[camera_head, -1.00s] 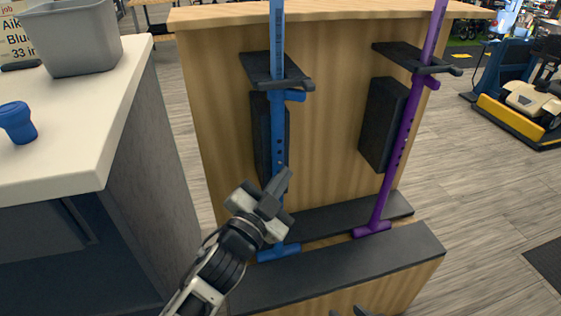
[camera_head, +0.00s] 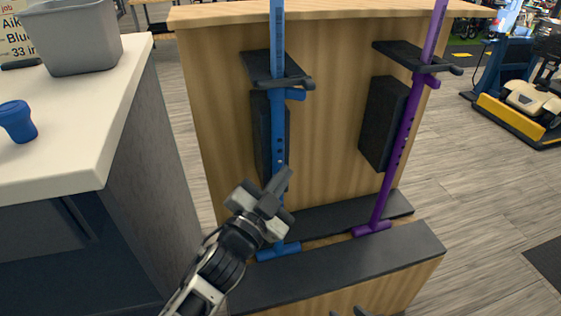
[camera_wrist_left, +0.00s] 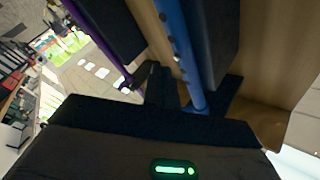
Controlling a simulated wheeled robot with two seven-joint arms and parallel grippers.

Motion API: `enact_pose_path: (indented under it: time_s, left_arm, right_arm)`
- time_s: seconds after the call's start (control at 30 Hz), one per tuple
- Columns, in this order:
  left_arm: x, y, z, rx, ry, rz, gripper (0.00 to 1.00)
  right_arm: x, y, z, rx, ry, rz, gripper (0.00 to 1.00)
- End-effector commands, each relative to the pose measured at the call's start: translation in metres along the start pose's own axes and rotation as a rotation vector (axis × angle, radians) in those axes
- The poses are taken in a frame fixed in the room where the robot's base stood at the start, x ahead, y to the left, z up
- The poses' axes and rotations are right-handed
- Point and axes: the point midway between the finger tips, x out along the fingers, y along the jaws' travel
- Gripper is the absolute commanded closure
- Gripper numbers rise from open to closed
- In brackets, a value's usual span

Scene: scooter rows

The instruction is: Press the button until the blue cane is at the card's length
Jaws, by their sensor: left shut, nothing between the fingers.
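The blue cane (camera_head: 278,120) stands upright in the wooden rack, with a row of holes down its shaft and a blue foot on the dark base. It also shows in the left wrist view (camera_wrist_left: 185,50). I cannot make out its button. The job card (camera_head: 14,40) at the far left is cut off; "Aik", "Blu" and "33 in" are readable. My left gripper (camera_head: 283,181) is shut and empty, in front of the cane's lower shaft; I cannot tell whether it touches. Dark tips of my right gripper (camera_head: 350,312) show at the bottom edge, mostly out of view.
A purple cane (camera_head: 398,150) stands to the right in the same rack (camera_head: 335,100). Dark brackets (camera_head: 262,68) hold the shafts. A pale counter (camera_head: 90,140) at left carries a grey bin (camera_head: 75,42) and a blue cup (camera_head: 17,122).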

Motion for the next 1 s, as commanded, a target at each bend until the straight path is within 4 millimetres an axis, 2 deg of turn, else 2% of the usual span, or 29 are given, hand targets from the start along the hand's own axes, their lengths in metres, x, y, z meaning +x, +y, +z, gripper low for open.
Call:
enact_pose_path:
  time_s: [1.0]
  left_arm:
    - [0.006,-0.0044,0.0044,0.0,0.0,0.0,1.0]
  right_arm:
    - [-0.0023,-0.0013,-0.0047,0.0,0.007,-0.002,0.64]
